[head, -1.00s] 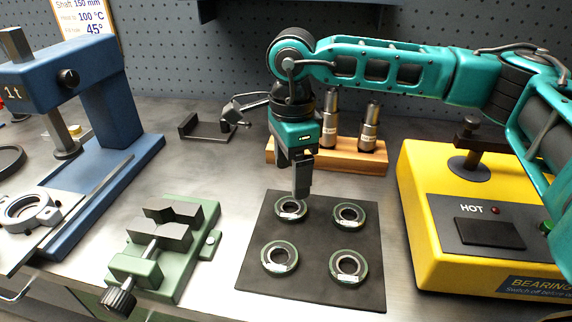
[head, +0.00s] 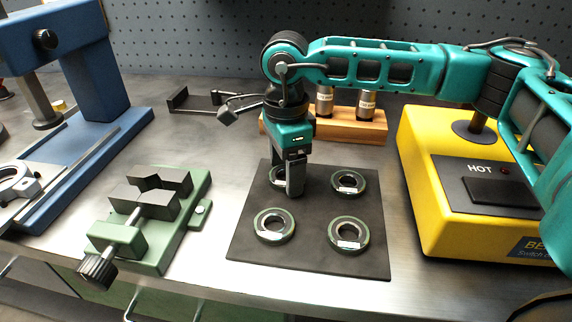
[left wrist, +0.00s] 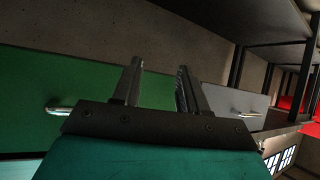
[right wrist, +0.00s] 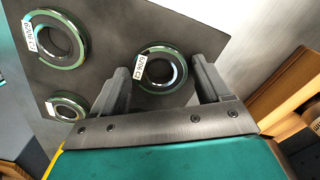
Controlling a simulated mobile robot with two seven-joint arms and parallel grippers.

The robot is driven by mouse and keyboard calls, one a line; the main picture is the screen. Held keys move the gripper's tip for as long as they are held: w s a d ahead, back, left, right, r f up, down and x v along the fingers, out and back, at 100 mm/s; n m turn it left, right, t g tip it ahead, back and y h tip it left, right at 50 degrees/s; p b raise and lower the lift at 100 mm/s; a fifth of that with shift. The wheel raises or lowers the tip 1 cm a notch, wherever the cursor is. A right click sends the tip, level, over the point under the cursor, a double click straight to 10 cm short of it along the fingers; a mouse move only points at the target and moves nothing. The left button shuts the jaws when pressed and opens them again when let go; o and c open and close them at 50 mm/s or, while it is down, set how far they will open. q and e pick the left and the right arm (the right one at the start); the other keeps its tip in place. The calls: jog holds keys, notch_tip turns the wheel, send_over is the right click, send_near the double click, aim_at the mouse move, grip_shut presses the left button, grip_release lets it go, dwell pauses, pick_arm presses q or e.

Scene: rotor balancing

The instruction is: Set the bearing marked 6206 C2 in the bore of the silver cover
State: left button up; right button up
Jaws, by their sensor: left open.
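Several green-rimmed bearings lie flat on a dark mat (head: 310,215). Their white labels seem to begin with 6206; I cannot read the suffixes surely. My right gripper (head: 292,192) is low over the back-left bearing (head: 277,176) and hides part of it. In the right wrist view, my right gripper (right wrist: 162,80) is open, its fingers on either side of that bearing (right wrist: 180,72), with gaps visible. A silver ring-shaped part, apparently the cover (head: 22,188), lies on the press at the left edge, cut off. My left gripper (left wrist: 158,85) is open and empty, facing a green panel.
A green vise (head: 150,220) stands left of the mat and a blue press (head: 95,95) beyond it. A yellow heater (head: 440,200) marked HOT stands right. A wooden block (head: 345,130) with metal cylinders is behind the mat. Bare bench lies between vise and mat.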

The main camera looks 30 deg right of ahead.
jog(key=c, duration=0.7)
jog(key=shift+o, duration=0.2)
jog(key=shift+r+p, duration=1.9)
jog(key=shift+r, duration=1.15)
jog(key=shift+s, duration=0.1)
